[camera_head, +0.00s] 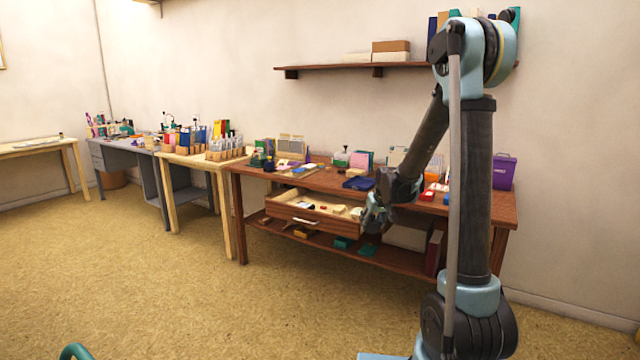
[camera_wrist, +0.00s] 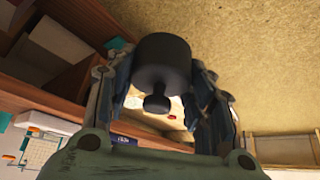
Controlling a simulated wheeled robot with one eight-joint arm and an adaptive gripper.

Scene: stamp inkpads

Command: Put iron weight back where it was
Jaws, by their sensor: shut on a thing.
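The iron weight (camera_wrist: 163,62) is a dark cylinder with a small knob, held between the fingers of my gripper (camera_wrist: 160,105) in the wrist view. My gripper is shut on it. In the head view my gripper (camera_head: 375,212) is in front of the brown table (camera_head: 262,190), close to the right end of the open drawer (camera_head: 310,222). The weight cannot be made out in the head view. The drawer is pulled out and holds several small items.
A lower shelf (camera_head: 385,256) under the table bears boxes and a green item. The tabletop is crowded with stationery, a blue item (camera_head: 358,183) and a purple box (camera_head: 504,172). A wall shelf (camera_head: 340,67) hangs above. The floor in front (camera_head: 250,310) is clear.

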